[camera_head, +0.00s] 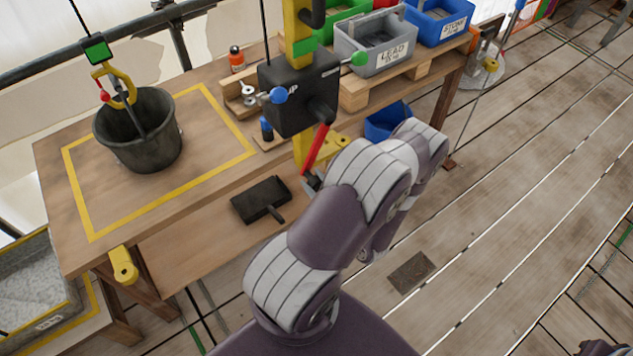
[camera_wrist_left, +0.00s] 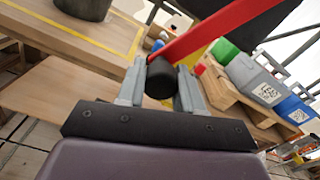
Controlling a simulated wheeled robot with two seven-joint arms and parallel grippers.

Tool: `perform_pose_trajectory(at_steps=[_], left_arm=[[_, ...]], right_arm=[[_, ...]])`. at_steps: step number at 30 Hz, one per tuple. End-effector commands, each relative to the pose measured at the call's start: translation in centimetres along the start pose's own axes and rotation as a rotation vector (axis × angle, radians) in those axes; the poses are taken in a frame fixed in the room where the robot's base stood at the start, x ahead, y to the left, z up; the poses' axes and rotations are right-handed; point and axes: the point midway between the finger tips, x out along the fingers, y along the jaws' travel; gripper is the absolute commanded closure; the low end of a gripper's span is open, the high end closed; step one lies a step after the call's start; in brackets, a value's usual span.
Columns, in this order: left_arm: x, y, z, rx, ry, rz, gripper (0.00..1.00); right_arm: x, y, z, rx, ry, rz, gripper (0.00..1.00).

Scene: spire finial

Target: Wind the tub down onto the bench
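The dark grey tub (camera_head: 150,153) hangs upright from a yellow hook (camera_head: 122,90), over the left part of the yellow outline on the bench (camera_head: 200,196). Whether its base touches the bench, I cannot tell. It also shows in the left wrist view (camera_wrist_left: 82,8). The black winch (camera_head: 290,92) sits on a yellow post, with a red crank (camera_head: 316,149) pointing down. My left gripper (camera_head: 312,182) is at the crank's lower end. In the left wrist view its fingers close on both sides of the black crank knob (camera_wrist_left: 160,79). A dark part of my right gripper (camera_head: 597,347) shows at the lower right corner.
A grey LEAD bin (camera_head: 375,50), a blue bin (camera_head: 440,22) and a green bin stand on a pallet at the back right. An orange-capped bottle (camera_head: 236,59) stands behind the winch. The floor at right is mostly clear.

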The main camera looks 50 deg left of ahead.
Motion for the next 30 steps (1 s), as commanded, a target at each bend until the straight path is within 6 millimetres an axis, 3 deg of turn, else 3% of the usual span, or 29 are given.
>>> perform_pose_trajectory(at_steps=[1,2,11,14,24,30], left_arm=[[0.0,0.1,-0.1,0.003,0.003,0.002,0.49],[0.0,0.1,-0.1,0.003,0.002,0.002,0.39],[-0.1,0.0,-0.1,-0.001,0.0,-0.001,0.39],[-0.9,-0.1,-0.2,-0.001,0.002,-0.004,0.39],[-9.1,0.0,-0.5,-0.002,0.004,-0.009,0.39],[-12.2,0.1,-0.2,-0.001,0.002,-0.001,0.39]], right_arm=[[0.0,0.0,0.0,0.0,0.0,0.0,1.0],[0.0,0.0,0.0,0.0,0.0,0.0,1.0],[0.1,0.0,0.0,0.0,0.0,0.0,1.0],[0.5,0.0,0.1,0.0,0.0,0.0,1.0],[3.0,0.0,0.4,0.0,0.0,0.0,1.0],[3.6,0.0,0.4,0.0,0.0,0.0,1.0]])
